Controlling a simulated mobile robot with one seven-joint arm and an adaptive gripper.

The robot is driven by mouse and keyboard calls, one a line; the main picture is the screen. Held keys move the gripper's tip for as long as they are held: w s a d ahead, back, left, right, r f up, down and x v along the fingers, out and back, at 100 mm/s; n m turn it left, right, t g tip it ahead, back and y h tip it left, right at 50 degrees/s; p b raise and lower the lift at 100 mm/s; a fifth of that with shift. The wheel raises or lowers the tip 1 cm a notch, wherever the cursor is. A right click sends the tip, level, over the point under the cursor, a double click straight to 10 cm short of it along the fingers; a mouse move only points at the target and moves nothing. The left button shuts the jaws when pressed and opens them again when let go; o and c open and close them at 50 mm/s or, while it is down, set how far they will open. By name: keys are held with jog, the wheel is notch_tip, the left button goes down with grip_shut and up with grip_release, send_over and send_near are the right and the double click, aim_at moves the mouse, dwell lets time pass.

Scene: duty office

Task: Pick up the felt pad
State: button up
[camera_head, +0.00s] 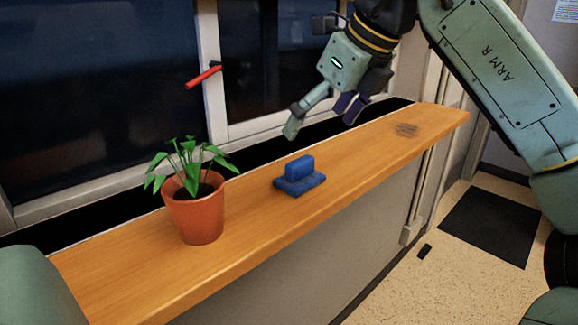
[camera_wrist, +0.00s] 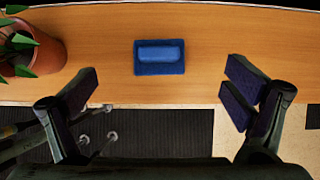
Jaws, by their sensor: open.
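The felt pad (camera_head: 300,175) is a blue block with a raised grip on a wider flat base. It lies on the wooden sill, right of the potted plant. In the wrist view the felt pad (camera_wrist: 160,57) shows near the top middle, beyond and between the fingertips. My gripper (camera_head: 321,117) is open and empty, above and slightly right of the pad, not touching it. In the wrist view my gripper (camera_wrist: 164,88) has its two fingers spread wide. Nothing hides the pad.
A potted plant (camera_head: 193,215) stands on the sill (camera_head: 240,238) left of the pad; its pot (camera_wrist: 38,48) shows at the wrist view's left edge. The window with a red handle (camera_head: 203,77) is behind. Sill around the pad is clear.

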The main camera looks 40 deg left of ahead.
aim_at(301, 160)
jog(key=x, duration=0.5)
jog(key=shift+d+f, duration=0.15)
jog(key=shift+f, duration=0.05)
jog(key=x, duration=0.2)
jog(key=p+x, duration=0.1)
jog(key=x, duration=0.2)
jog(key=shift+s+d+f+p, duration=0.1)
jog(key=shift+d+f+p, duration=0.15)
jog(key=shift+d+p, duration=0.05)
jog(key=c, duration=1.2)
jog(key=shift+r, duration=0.1)
jog(key=shift+c, duration=0.2)
jog(key=shift+r, duration=0.45)
notch_tip(301, 160, up, 2)
jog(key=shift+r+b, duration=0.1)
jog(key=shift+b, duration=0.4)
jog(key=s+d+r+b, duration=0.1)
jog(key=s+d+b, duration=0.1)
jog(key=s, duration=0.5)
jog(key=s+d+b, duration=0.2)
jog(key=s+d, duration=0.3)
jog(key=s, duration=0.2)
jog(key=shift+d+r, duration=0.3)
jog(key=shift+r, duration=0.1)
